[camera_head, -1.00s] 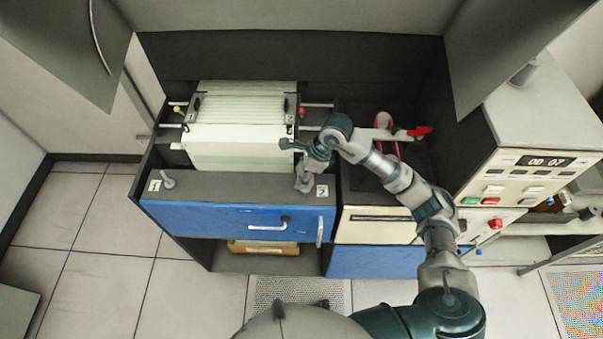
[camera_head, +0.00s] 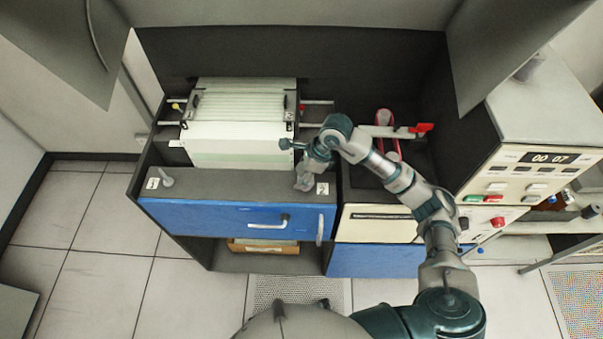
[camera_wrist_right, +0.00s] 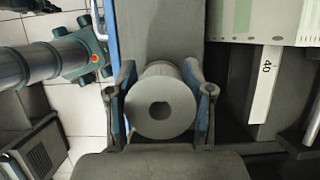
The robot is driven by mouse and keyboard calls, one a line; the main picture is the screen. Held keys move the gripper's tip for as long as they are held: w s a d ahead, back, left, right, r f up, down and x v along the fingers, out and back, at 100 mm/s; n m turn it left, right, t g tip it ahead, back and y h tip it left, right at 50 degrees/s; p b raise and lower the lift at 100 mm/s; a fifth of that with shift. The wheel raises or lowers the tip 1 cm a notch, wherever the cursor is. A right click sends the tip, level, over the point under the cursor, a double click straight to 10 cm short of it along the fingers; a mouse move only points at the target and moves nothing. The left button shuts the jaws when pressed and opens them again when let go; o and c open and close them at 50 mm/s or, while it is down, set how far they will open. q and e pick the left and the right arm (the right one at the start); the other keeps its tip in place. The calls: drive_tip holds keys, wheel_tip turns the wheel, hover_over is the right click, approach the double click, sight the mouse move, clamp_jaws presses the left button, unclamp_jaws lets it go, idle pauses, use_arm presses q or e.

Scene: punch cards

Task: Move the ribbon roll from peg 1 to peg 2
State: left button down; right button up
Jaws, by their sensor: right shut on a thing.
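The ribbon roll (camera_wrist_right: 160,103) is a pale grey cylinder with a dark centre hole, seen end-on in the right wrist view. My right gripper (camera_wrist_right: 160,100) is shut on it, one finger on each side. In the head view my right gripper (camera_head: 304,180) is over the right end of the grey ledge, beside the label for peg 2 (camera_head: 322,188). Peg 2 itself is hidden, and I cannot tell whether the roll sits around it. Peg 1 (camera_head: 167,178) stands bare at the ledge's left end. My left gripper is out of view.
The grey ledge (camera_head: 235,184) tops a blue drawer front (camera_head: 220,218). A stack of pale cards (camera_head: 240,145) lies behind it. To the right are a red-and-white looped thing (camera_head: 386,120) and a control panel (camera_head: 530,170). The ledge is clear between the pegs.

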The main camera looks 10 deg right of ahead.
drive_tip(key=shift+f+b, duration=0.9)
drive_tip(key=shift+f, duration=0.15)
idle(0.4)
drive_tip(key=o, duration=1.3)
drive_tip(key=shift+d+r, duration=0.1)
drive_tip(key=shift+r, duration=0.25)
drive_tip(key=v, duration=1.1)
drive_tip(key=shift+d, duration=0.2)
drive_tip(key=shift+s, duration=0.1)
